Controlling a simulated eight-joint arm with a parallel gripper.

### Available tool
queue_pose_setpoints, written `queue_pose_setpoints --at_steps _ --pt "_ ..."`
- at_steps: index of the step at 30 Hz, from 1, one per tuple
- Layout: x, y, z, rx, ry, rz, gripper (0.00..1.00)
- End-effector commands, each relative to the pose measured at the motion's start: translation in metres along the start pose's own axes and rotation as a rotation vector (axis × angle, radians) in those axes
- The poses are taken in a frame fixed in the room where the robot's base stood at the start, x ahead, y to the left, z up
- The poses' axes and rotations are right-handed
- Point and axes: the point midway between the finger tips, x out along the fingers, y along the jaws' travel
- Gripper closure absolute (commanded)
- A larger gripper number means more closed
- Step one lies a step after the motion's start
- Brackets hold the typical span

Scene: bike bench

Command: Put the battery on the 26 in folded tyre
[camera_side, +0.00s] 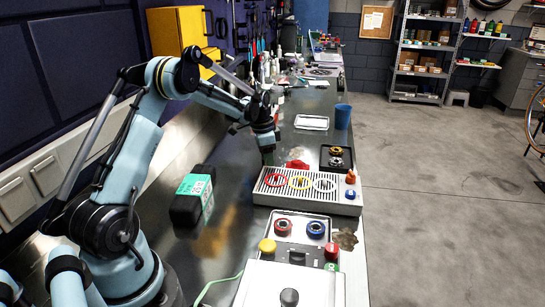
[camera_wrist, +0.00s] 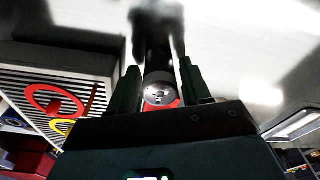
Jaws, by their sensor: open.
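A black block with a green and white label (camera_side: 195,187), which looks like the folded tyre, lies on the dark bench at the left of the tray in the side view. My gripper (camera_side: 267,150) points down over the bench behind the slotted tray. In the wrist view, my gripper (camera_wrist: 157,85) is open, with its two dark fingers on either side of a dark cylinder with a silvery round end (camera_wrist: 158,94). This looks like the battery. I cannot tell whether the fingers touch it. In the side view I cannot make it out apart from my gripper.
A grey slotted tray (camera_side: 328,197) with red and yellow rings stands close to my gripper. A red object (camera_side: 297,164) lies behind it. A blue cup (camera_side: 343,116) and a white tray (camera_side: 311,122) are farther back. Bare bench lies between tyre and slotted tray.

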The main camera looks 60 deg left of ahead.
Motion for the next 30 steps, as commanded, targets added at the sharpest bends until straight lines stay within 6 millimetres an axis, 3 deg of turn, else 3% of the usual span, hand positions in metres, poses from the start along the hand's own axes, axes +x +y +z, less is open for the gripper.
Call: queue_pose_setpoints --at_steps 4,13,23,30 --pt "0.000 0.000 0.000 0.000 0.000 0.000 0.54" --pt "-0.001 0.000 0.000 0.000 0.000 0.000 1.00" --pt "-0.004 0.000 -0.001 0.000 0.000 0.000 1.00" --pt "-0.030 0.000 -0.004 0.000 0.000 0.000 1.00"
